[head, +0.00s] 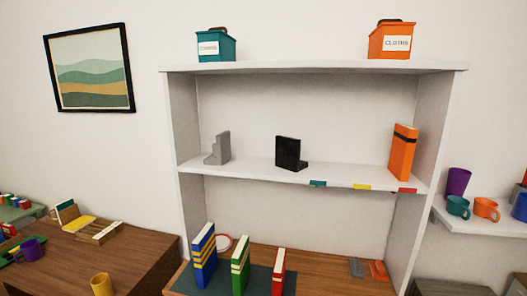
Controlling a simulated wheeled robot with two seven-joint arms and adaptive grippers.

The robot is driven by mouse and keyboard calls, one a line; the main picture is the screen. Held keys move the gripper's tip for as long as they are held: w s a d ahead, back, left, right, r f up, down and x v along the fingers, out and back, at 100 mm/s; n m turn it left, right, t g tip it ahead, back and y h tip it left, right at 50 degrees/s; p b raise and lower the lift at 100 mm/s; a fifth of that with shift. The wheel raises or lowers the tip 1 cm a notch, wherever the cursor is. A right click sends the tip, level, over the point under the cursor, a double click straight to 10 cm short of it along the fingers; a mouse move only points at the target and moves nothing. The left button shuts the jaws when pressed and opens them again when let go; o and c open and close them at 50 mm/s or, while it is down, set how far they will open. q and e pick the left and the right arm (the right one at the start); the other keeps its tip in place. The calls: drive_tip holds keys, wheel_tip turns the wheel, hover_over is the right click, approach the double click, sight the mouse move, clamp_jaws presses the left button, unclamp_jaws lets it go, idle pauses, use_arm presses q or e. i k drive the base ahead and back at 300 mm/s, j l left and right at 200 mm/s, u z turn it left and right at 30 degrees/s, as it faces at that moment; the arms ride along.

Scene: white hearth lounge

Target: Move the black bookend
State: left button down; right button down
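The black bookend (288,153) stands upright on the middle shelf (250,170) of the white shelf unit, near the middle of its width. A grey bookend (220,149) stands to its left on the same shelf, apart from it. An orange book (402,152) stands at the shelf's right end. Neither of my grippers shows in the head view.
Teal, yellow and red tabs mark the shelf's front edge. Blue (204,255), green (241,265) and red (279,272) books stand on a dark mat below. Labelled teal (215,46) and orange (391,41) boxes sit on top. Cups stand on a right side shelf.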

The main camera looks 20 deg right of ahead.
sight(288, 149)
drive_tip(key=i+j+z, duration=0.1)
drive_tip(key=j, duration=0.3)
drive_tip(key=i+j, duration=0.2)
drive_tip(key=j, duration=0.25)
drive_tip(key=i+j+z, duration=0.15)
drive_tip(key=j, duration=0.25)
drive_tip(key=i+j, duration=0.15)
drive_tip(key=j, duration=0.3)
drive_tip(key=i+j+z, duration=0.15)
drive_tip(key=j, duration=0.7)
drive_tip(key=i+z, duration=0.05)
drive_tip(key=i, duration=0.05)
